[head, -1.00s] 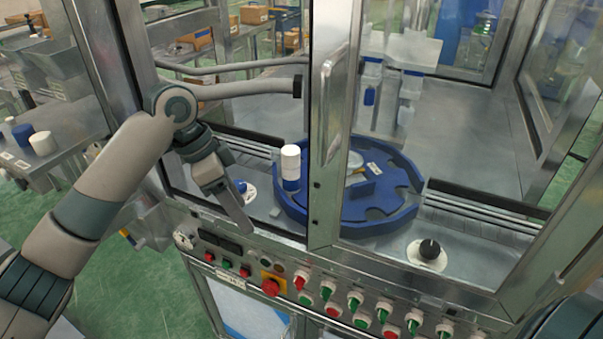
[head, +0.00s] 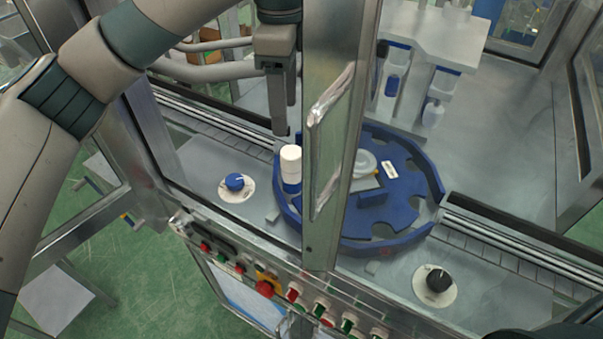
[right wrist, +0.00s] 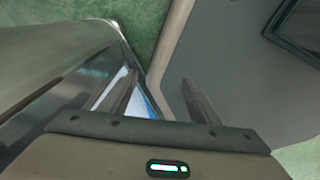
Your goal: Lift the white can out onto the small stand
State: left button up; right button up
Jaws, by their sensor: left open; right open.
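The white can (head: 291,160) stands upright at the left rim of the blue round turntable (head: 405,212), with a blue part (head: 291,186) directly under it. My left gripper (head: 284,118) is open, fingers pointing down, just above and behind the can in the head view. No contact with the can can be made out. My right gripper (right wrist: 160,100) is open and empty in the right wrist view, away from the can. I cannot pick out the small stand for certain.
A metal door post with a handle (head: 330,140) stands close to the right of the can, in front of the turntable. A blue knob (head: 235,182) and a black knob (head: 438,280) sit on the ledge. A button panel (head: 265,287) runs along the front.

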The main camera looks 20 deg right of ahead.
aim_at(287, 154)
pick_arm(q)
jog(key=shift+s, duration=0.1)
jog(key=shift+f, duration=0.1)
notch_tip(287, 154, down, 11)
jog(key=p, duration=0.3)
jog(key=shift+f+p, duration=0.3)
jog(key=shift+f, duration=0.25)
